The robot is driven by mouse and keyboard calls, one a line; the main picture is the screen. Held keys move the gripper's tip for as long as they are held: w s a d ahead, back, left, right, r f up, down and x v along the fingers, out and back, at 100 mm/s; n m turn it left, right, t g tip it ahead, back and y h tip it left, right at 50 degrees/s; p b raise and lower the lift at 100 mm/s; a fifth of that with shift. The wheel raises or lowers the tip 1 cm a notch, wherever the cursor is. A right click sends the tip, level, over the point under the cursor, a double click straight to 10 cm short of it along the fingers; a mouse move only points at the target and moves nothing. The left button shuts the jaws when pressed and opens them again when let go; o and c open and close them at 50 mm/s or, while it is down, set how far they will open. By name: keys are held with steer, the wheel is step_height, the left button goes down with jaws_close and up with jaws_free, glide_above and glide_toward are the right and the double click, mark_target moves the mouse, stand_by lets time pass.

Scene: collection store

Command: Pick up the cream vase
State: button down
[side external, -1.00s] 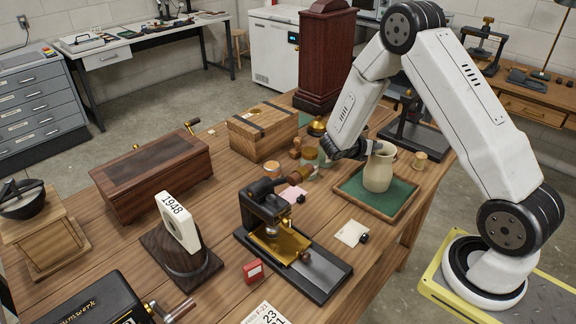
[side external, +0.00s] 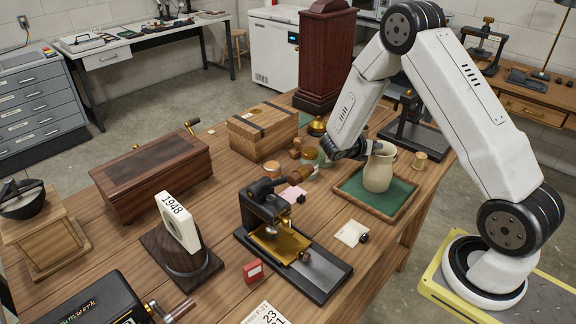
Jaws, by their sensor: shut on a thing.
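The cream vase (side external: 379,172) stands upright on the green-lined wooden tray (side external: 352,187) at the right of the table. My gripper (side external: 370,148) is at the vase's upper part, coming in from the left. It is shut on the vase near its rim. The fingertips are small and partly hidden in this view. The vase's base looks to be at the tray's green lining; I cannot tell whether there is a gap under it.
A small wooden piece (side external: 419,160) stands right of the vase. A dark press (side external: 408,125) is behind. A black and brass press (side external: 277,235) is in front.

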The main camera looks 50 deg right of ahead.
steer(key=shift+s+f, duration=0.1)
steer(key=shift+r, duration=0.95)
steer(key=s+a+r, duration=0.7)
steer(key=s+r, duration=0.4)
steer(key=s, duration=0.1)
steer(key=shift+r, duration=0.1)
steer(key=shift+w, duration=0.1)
